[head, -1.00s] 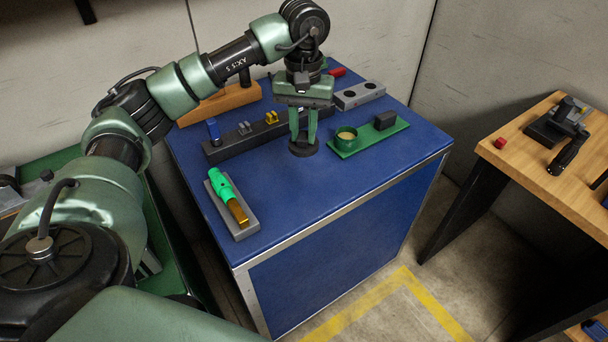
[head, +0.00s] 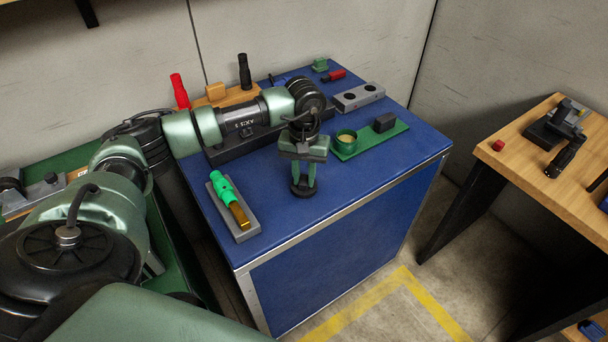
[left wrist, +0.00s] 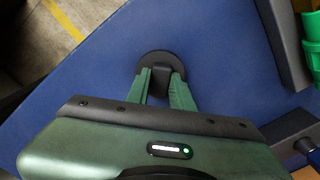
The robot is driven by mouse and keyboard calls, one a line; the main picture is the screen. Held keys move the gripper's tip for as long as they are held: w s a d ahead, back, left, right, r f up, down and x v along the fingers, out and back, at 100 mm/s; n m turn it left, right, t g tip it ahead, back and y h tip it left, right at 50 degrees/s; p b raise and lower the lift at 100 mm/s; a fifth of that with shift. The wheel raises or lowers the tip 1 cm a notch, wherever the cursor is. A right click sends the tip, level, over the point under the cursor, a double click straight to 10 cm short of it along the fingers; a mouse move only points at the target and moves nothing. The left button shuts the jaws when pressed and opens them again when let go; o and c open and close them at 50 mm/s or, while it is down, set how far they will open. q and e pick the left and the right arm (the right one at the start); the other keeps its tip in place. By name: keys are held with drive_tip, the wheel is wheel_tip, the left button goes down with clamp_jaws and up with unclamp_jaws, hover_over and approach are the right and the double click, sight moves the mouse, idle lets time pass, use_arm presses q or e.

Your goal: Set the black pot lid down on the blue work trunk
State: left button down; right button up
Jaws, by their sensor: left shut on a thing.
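The black pot lid (head: 304,190) is a small round dark disc with a block-like knob. My left gripper (head: 305,178) is shut on the knob and holds the lid flat beneath its green fingers. In the left wrist view, the lid (left wrist: 158,57) sits between and beyond the fingertips (left wrist: 160,80). The lid is over a bare part of the blue work trunk (head: 330,203). I cannot tell whether it touches the top or hangs just above it. My right gripper is not in view.
On the trunk, a grey tray (head: 248,230) with a green-and-brass tool lies left of the lid. A green board (head: 385,138) with a cup and dark block lies behind right. A dark rack (head: 230,152) and grey holed block (head: 358,96) stand farther back. The front right top is clear.

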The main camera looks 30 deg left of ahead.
sight(304, 179)
use_arm(q)
drive_tip(key=shift+f, duration=0.1)
drive_tip(key=c, duration=1.2)
unclamp_jaws()
drive_tip(key=shift+c, duration=0.2)
drive_tip(key=shift+r, duration=0.5)
wheel_tip(304, 179, up, 11)
drive_tip(key=b, duration=0.2)
drive_tip(key=shift+r, duration=0.2)
